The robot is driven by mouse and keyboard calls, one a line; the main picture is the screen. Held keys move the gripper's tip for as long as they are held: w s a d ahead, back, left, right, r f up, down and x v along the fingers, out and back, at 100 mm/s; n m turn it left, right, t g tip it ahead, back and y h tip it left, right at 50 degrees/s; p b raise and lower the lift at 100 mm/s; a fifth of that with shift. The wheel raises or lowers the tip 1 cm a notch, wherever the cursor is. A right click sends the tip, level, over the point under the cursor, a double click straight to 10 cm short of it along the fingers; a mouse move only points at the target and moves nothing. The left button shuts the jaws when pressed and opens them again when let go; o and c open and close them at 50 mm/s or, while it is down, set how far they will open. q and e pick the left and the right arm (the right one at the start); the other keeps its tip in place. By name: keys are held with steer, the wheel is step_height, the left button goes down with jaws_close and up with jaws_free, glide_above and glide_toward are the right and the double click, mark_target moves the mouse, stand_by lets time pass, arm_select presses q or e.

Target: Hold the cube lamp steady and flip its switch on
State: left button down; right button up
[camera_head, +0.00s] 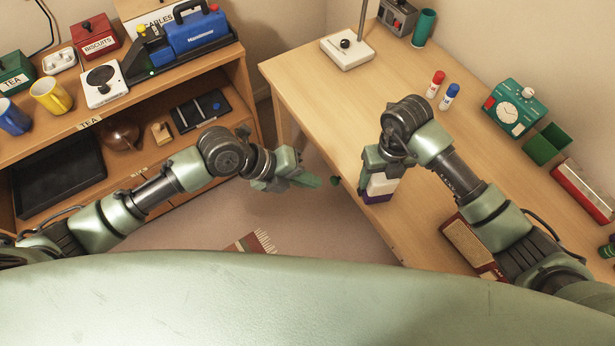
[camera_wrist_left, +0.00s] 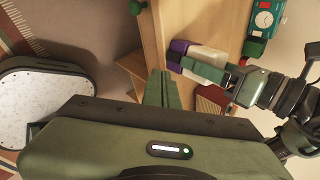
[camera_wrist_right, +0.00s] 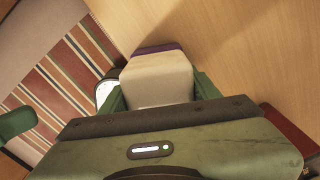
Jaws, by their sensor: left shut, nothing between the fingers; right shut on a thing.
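The cube lamp, a white block with a purple base, stands at the desk's near edge (camera_head: 379,187). My right gripper (camera_head: 382,172) is shut on it from above and hides part of it in the head view. In the right wrist view the white lamp body (camera_wrist_right: 157,80) sits between the two green fingers. My left gripper (camera_head: 304,180) is shut and empty, in the air left of the desk, apart from the lamp. In the left wrist view its closed fingers (camera_wrist_left: 163,88) point toward the desk, with the lamp (camera_wrist_left: 203,62) just right of them. I cannot make out the switch.
The wooden desk (camera_head: 320,95) holds a white-based stand (camera_head: 347,52), two glue sticks, a green clock (camera_head: 513,108) and a red-brown box (camera_head: 467,243). A shelf (camera_head: 235,75) with mugs and a blue toolbox stands at left. Open floor lies between.

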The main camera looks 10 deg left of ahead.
arm_select(q)
steer(key=shift+s+a+r, duration=0.1)
steer(key=shift+a+r, duration=0.2)
steer(key=shift+r, duration=0.05)
steer(key=shift+a+f, duration=0.2)
steer(key=shift+f, duration=0.5)
steer(key=d+r+x, duration=0.1)
steer(key=x, duration=1.2)
steer(key=shift+w+d+r, duration=0.25)
steer(key=shift+d+r, duration=0.05)
steer(key=shift+d, duration=0.2)
